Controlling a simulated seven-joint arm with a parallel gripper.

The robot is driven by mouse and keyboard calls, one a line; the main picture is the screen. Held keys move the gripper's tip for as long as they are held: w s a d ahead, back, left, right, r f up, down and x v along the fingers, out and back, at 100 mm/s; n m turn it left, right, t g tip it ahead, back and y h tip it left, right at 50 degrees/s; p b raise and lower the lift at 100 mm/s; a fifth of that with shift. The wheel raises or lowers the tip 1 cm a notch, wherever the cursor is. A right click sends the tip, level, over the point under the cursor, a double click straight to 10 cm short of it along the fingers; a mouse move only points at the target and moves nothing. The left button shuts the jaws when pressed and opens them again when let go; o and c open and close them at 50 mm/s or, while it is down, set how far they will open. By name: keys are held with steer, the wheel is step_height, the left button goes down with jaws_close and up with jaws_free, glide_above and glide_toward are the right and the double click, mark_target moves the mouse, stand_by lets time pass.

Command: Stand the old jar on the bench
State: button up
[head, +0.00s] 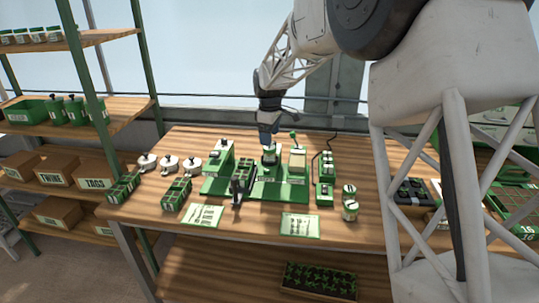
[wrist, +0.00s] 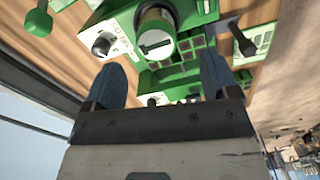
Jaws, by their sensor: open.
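A small jar (head: 269,157) with a green and pale body sits on the green seeder (head: 290,193) in the middle of the bench (head: 165,232). My gripper (head: 268,143) is just above this jar, pointing down. In the wrist view the jar (wrist: 156,42) shows a pale round end with a dark slot, ahead of the gap between my two blue fingers (wrist: 160,72). The fingers are apart, with nothing held between them. Two similar jars (head: 350,210) stand at the bench's right side.
Several white round pots (head: 169,164) and green seedling trays (head: 175,194) stand on the left of the bench. Two printed cards (head: 300,225) lie at the front. A green-knobbed lever (head: 293,135) rises close to my gripper. Bare wood shows at the front right.

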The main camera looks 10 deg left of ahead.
mark_target(271, 151)
steer(key=shift+f, duration=1.25)
steer(key=shift+w+d+f, duration=0.1)
steer(key=shift+w+f, duration=0.05)
steer(key=shift+f, duration=1.2)
steer(key=shift+w+f, duration=0.1)
steer(key=shift+f, duration=1.2)
steer(key=c, duration=1.1)
steer(key=shift+r, duration=0.2)
